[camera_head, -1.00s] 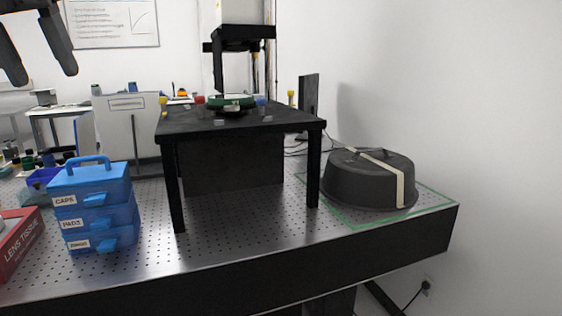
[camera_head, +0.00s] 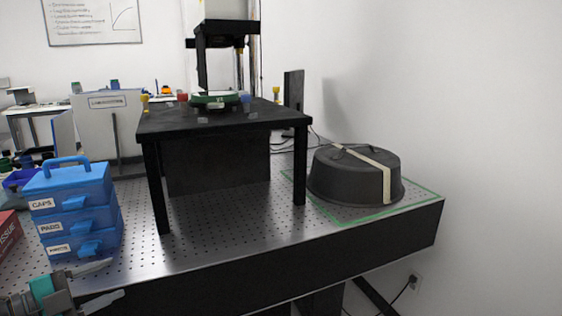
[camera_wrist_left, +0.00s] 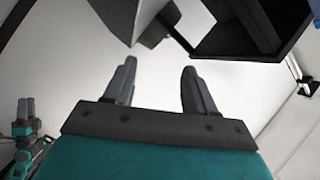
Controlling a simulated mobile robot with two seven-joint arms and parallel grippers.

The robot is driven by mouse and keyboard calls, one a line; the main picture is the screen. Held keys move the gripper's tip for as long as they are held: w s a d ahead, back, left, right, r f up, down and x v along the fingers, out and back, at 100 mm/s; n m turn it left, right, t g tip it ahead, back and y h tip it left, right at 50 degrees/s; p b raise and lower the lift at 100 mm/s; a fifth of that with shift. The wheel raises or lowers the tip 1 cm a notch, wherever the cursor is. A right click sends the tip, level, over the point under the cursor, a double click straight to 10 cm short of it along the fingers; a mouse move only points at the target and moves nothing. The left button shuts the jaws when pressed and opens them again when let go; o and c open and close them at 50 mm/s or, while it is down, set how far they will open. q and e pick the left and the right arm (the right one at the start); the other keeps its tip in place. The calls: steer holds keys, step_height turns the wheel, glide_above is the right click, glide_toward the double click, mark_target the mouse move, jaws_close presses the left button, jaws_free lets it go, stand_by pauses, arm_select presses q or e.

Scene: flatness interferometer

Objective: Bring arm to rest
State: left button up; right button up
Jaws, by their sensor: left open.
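My left gripper (camera_head: 115,281) is low at the left of the head view, in front of the optical table's front edge. Its two grey fingers are spread apart, with nothing between them. In the left wrist view my left gripper (camera_wrist_left: 160,66) also shows open and empty, with pale background beyond its fingertips. My right gripper (camera_wrist_left: 25,108) shows small at the left edge of that view, its fingers upright; the gap between them is too small to judge. It is outside the head view.
The perforated optical table (camera_head: 270,240) carries a blue drawer stack (camera_head: 75,210), a black stand (camera_head: 225,122) and a dark round cover (camera_head: 350,177) inside a green outline. A red box (camera_head: 8,238) is at the left edge. Clear floor space is not visible.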

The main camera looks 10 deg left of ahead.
arm_select(q)
steer(key=s+d+f+n+y, duration=0.3)
steer(key=f+n, duration=0.2)
steer(key=f, duration=0.3)
steer(key=s+d+f+n+y, duration=0.3)
steer(key=s+d+f+n, duration=0.15)
steer(key=f, duration=0.25)
steer(key=s+d+f+n+g, duration=0.1)
steer(key=s+d+f+n, duration=0.2)
steer(key=d, duration=0.3)
steer(key=s+d+f+n+g+y, duration=0.1)
steer(key=s+d+f+n+g, duration=0.1)
steer(key=s+d+f+n, duration=0.1)
steer(key=s+d+f, duration=0.1)
steer(key=d+f, duration=0.1)
steer(key=d, duration=0.1)
steer(key=shift+s+f, duration=0.15)
arm_select(e)
steer(key=shift+s, duration=0.1)
arm_select(q)
steer(key=shift+n, duration=0.25)
